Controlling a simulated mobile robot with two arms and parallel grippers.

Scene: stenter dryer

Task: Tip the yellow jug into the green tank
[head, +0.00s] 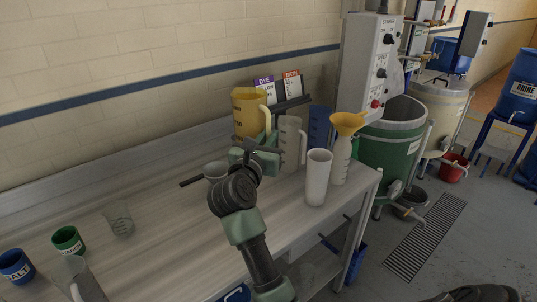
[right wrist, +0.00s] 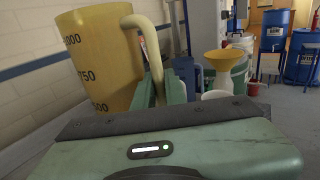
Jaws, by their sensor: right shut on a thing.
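The yellow jug (head: 246,112) is upright near the back of the bench, left of the green tank. In the right wrist view the jug (right wrist: 98,58) fills the upper left, with its pale handle between my green fingers. My right gripper (head: 264,142) is shut on that handle; it also shows in the right wrist view (right wrist: 160,92). The gripper hides the jug's base, so I cannot tell whether it touches the bench. The green tank (head: 388,152) stands on the floor beyond the bench's right end, open at the top. My left gripper is not in view.
Right of the jug stand a clear jug (head: 291,145), a blue jug (head: 319,127), a white cylinder (head: 317,178) and a bottle with a yellow funnel (head: 347,124), between jug and tank. The bench's middle front (head: 165,235) is clear.

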